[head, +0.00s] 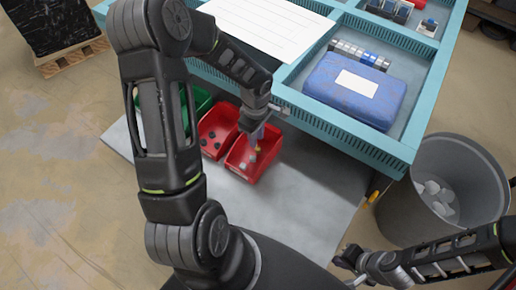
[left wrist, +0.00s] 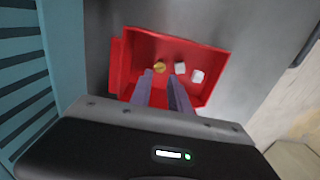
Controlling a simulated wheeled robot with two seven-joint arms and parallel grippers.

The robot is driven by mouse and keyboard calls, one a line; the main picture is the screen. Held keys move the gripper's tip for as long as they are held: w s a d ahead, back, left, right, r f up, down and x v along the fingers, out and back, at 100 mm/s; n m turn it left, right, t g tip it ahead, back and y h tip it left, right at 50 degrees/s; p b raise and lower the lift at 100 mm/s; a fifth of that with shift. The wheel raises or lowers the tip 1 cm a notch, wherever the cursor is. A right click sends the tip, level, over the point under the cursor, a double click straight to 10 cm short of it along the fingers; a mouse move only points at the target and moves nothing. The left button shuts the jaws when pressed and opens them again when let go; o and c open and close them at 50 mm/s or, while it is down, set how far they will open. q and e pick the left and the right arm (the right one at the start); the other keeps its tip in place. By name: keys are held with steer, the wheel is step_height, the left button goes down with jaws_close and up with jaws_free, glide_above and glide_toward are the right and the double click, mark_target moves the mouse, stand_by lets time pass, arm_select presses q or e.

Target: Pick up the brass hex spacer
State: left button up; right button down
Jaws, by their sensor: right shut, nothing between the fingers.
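The brass hex spacer (left wrist: 159,67) lies in a red box (left wrist: 215,62), next to two whitish pieces (left wrist: 180,68). In the head view it is a small yellow spot (head: 258,148) in the front red box (head: 240,168). My left gripper (head: 256,134) points down into this box. In the left wrist view its two fingers (left wrist: 163,76) are apart with nothing seen between them, and the spacer shows just beyond the left fingertip. I cannot tell whether they touch. My right gripper (head: 345,262) is shut and empty at the lower right.
Another red box (head: 216,122) with dark pieces and a green box (head: 196,100) stand beside it on a grey surface. A teal-framed table (head: 345,125) holds a blue case (head: 356,88) and a white sheet. A grey bin (head: 415,205) stands at the right.

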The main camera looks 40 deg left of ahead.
mark_target(257, 148)
arm_select(q)
steer(key=shift+w+f+p, duration=0.1)
steer(key=shift+f+p, duration=0.55)
steer(key=shift+f, duration=1.95)
jaws_close()
